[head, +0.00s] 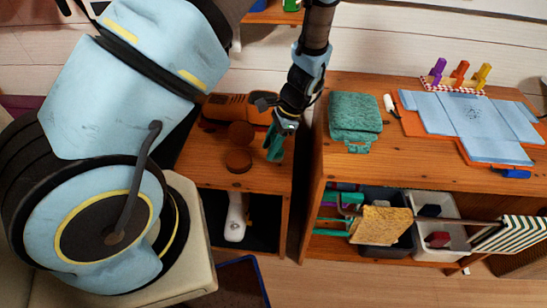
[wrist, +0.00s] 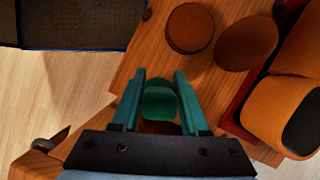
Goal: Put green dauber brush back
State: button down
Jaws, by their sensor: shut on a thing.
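My gripper (head: 276,148) points down over the left wooden cabinet, near its right edge. In the wrist view its two teal fingers (wrist: 160,108) are closed on a green rounded piece, which I take as the green dauber brush (wrist: 160,98). In the head view the held brush cannot be told apart from the similarly coloured fingers. A red-and-white checked holder (head: 447,88) stands at the back of the right cabinet top. A purple dauber (head: 437,70), an orange dauber (head: 459,73) and a yellow dauber (head: 482,75) stand upright there.
Two brown round pieces (head: 238,162) and an orange object (head: 236,108) sit on the left cabinet top. A gap separates it from the right cabinet. A teal bag (head: 354,117), a white tube (head: 390,104) and blue sheets (head: 472,122) lie on the right top.

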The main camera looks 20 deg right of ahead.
jog(key=shift+f+p, duration=0.55)
jog(key=shift+f, duration=1.9)
jog(key=shift+f, duration=0.15)
jog(key=shift+c, duration=2.1)
grip_release()
